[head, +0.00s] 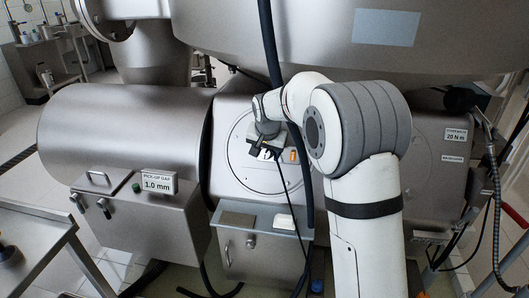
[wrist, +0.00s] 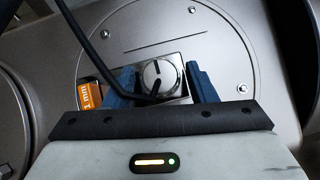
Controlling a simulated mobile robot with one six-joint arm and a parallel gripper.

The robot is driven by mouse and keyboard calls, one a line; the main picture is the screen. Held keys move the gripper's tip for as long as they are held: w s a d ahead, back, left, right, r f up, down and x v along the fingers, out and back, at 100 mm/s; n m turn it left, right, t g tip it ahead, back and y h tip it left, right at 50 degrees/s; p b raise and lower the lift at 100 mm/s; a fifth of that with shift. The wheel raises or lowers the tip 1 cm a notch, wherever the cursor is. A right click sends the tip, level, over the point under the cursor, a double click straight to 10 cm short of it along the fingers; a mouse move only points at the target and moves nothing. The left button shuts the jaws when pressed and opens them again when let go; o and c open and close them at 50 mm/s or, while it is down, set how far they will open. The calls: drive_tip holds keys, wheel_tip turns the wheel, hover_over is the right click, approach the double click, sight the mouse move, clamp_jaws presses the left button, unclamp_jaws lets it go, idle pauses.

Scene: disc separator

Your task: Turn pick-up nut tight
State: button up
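A round metal nut with dark slot marks (wrist: 158,76), which I take to be the pick-up nut, sits in a recess on the round cover plate (wrist: 215,35) in the wrist view. My gripper (wrist: 161,82) has its blue fingers on either side of the nut, with a narrow gap showing at the right finger. Whether the left finger touches the nut is unclear. In the head view my gripper (head: 267,148) is at the cover, and my arm hides much of that area; the nut cannot be made out there.
An orange "1 mm" tag (wrist: 91,96) lies left of the fingers. A dark cable (wrist: 88,45) runs past the left finger. A "PICK-UP GAP 1.0 mm" sign (head: 157,184) and a "20 N m" sign (head: 456,135) stand on the machine. A thick black hose (head: 270,40) hangs near my arm.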

drive_tip(key=c, duration=0.8)
